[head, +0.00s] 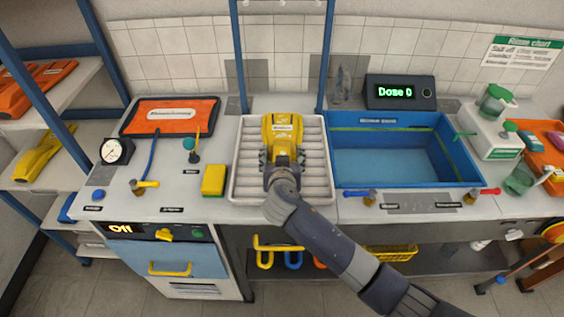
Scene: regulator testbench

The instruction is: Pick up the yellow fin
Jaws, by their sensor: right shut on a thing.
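A long yellow fin (38,158) lies on the middle shelf at the far left, apart from my grippers. My right gripper (283,155) is over the white ribbed tray (236,180) in the middle of the counter. It is shut on a blocky yellow thing (282,122) with a pale label, at the tray's middle. The gripper and wrist cover the near part of this thing, so its full shape is hidden. I cannot tell whether it rests on the tray or is held just above it. My left gripper is not in view.
A blue basin (385,190) stands right of the tray. A yellow sponge (213,180), a round gauge (116,150) and an orange mat (170,104) are to its left. Blue posts (238,50) rise behind the tray. Orange items (35,85) lie on the upper left shelf.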

